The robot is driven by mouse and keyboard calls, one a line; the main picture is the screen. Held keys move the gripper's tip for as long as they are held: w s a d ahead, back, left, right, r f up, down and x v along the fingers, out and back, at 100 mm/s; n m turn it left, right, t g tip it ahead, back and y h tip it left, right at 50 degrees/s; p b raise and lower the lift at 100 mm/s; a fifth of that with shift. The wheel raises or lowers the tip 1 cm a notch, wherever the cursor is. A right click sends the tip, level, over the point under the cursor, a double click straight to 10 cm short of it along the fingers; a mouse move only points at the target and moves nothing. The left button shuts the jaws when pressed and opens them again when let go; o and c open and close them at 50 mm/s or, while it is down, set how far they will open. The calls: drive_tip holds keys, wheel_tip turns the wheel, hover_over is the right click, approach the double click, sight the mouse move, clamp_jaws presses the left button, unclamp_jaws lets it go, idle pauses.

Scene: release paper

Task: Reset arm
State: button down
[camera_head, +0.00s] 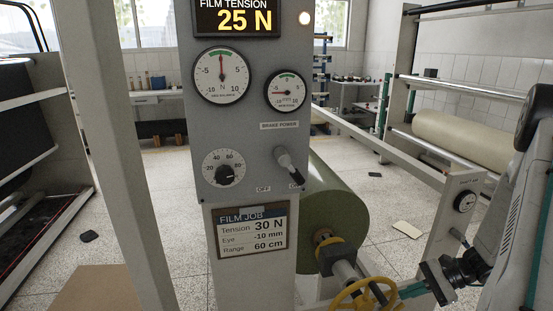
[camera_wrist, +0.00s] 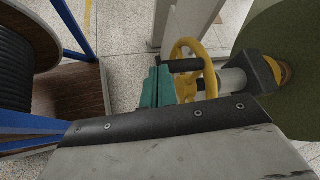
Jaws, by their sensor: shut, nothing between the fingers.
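My gripper (camera_head: 410,290) has teal fingers and is at the lower right of the head view, beside the yellow handwheel (camera_head: 362,294). The fingers are shut and empty. In the wrist view my gripper (camera_wrist: 158,80) is just left of the handwheel (camera_wrist: 192,70) and its black handle (camera_wrist: 186,65); I cannot tell whether they touch. My arm comes in from the right edge of the head view. The green film roll (camera_head: 335,210) sits behind the handwheel, on a shaft with a yellow collar.
The grey control panel (camera_head: 237,125) stands at centre, its display (camera_head: 238,18) reading 25 N. It has two gauges, a knob (camera_head: 224,168) and a brake lever (camera_head: 290,163). A job card (camera_head: 251,230) lists 30 N. Machine posts stand on both sides. A cable drum (camera_wrist: 30,45) is at left.

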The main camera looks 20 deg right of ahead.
drive_tip(key=s+a+r+n+g+h, duration=0.1)
drive_tip(key=s+a+r+n+h, duration=0.2)
drive_tip(key=a+r+n, duration=0.3)
drive_tip(key=s+a+r+n+g+h, duration=0.1)
drive_tip(key=s+a+r+n+h, duration=0.3)
drive_tip(key=a+r, duration=0.6)
drive_tip(key=s+a+r+n+h, duration=0.4)
drive_tip(key=s+a+r+n, duration=0.2)
drive_tip(key=r, duration=0.8)
drive_tip(key=shift+a+n+g, duration=0.4)
drive_tip(key=shift+a+n, duration=0.4)
drive_tip(key=shift+a, duration=0.35)
